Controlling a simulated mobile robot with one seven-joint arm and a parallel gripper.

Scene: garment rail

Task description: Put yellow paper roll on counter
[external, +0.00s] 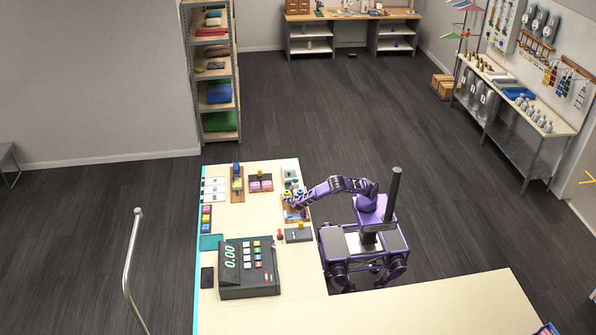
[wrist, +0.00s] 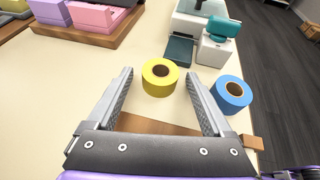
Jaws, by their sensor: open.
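The yellow paper roll (wrist: 159,78) stands on end on the pale counter (wrist: 70,75) in the wrist view, its dark core facing up. My gripper (wrist: 160,82) is open, with one finger to the left of the roll and one to the right. The roll is at fingertip level in the picture, with gaps to both fingers; I cannot tell the height of the fingers above the counter. In the external view my gripper (external: 291,205) is over the right edge of the counter (external: 228,217), and the roll is too small to make out there.
A blue roll (wrist: 233,92) stands just right of the right finger. A white and teal device (wrist: 207,35) is behind the yellow roll. A wooden tray (wrist: 85,35) with pink and purple blocks is at the upper left. A cash register (external: 248,267) stands nearer on the counter.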

